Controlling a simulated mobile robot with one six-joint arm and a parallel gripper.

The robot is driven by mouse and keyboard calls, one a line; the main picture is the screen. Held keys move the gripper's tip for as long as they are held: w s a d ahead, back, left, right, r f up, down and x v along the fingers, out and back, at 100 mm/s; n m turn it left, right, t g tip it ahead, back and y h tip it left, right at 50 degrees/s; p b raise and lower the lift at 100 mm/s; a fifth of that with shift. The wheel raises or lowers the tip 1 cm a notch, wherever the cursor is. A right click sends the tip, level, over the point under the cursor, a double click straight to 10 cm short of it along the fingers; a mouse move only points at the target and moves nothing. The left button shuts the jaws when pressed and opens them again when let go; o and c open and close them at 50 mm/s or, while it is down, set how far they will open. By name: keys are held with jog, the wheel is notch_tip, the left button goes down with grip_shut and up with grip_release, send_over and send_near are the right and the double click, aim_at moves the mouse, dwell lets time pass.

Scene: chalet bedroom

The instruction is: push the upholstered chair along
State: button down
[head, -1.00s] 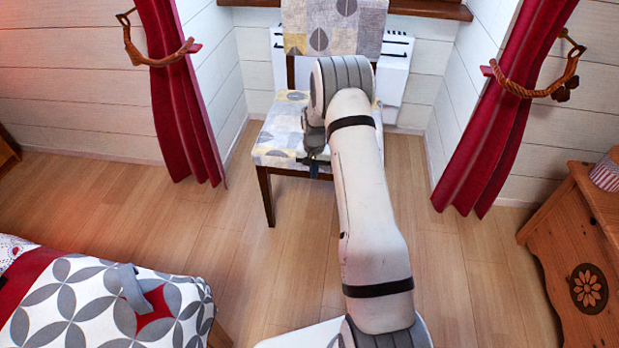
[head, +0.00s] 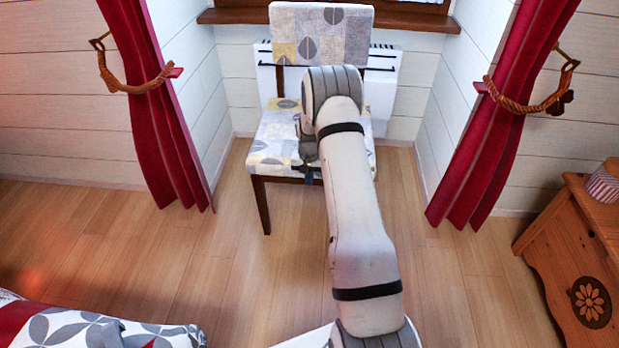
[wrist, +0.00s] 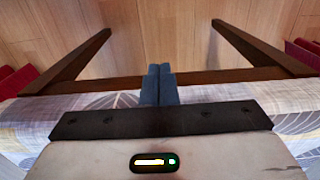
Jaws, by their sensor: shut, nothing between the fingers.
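The upholstered chair (head: 276,137) stands in the alcove below the window, its back toward the wall. It has patterned grey, white and yellow fabric and dark wooden legs. My gripper (head: 308,172) is low at the front edge of the seat, partly hidden by my arm. In the wrist view my gripper (wrist: 160,70) is shut and empty, its fingertips near the dark front rail of the chair (wrist: 110,84). Two dark legs show beyond it on either side. I cannot tell for sure whether the fingers touch the rail.
A white radiator (head: 385,85) is close behind the chair. Red curtains (head: 160,120) hang at both sides of the alcove. A bed (head: 90,330) is at lower left and a wooden cabinet (head: 575,250) at right. Bare floor (head: 180,265) lies between.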

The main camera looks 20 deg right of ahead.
jog(key=s+a+r+n+p, duration=0.1)
jog(key=s+a+r+p, duration=0.3)
jog(key=r, duration=0.9)
jog(key=s+a+r+t+p, duration=0.1)
jog(key=s+r+p, duration=0.45)
jog(key=r, duration=0.85)
jog(key=s+a+r+n+p, duration=0.1)
jog(key=s+a+r+p, duration=0.3)
jog(key=r, duration=0.9)
jog(key=s+a+r+n+p, duration=0.1)
jog(key=s+a+r+p, duration=0.1)
jog(key=s+r+p, duration=0.5)
jog(key=s+a+r+n+t+p, duration=0.1)
jog(key=s+r+p, duration=0.5)
jog(key=s+r, duration=0.7)
jog(key=s+a+n, duration=0.1)
jog(key=s, duration=0.2)
jog(key=shift+a+t+p, duration=0.25)
jog(key=shift+t+p, duration=0.05)
jog(key=shift+p, duration=0.05)
jog(key=shift+r, duration=0.1)
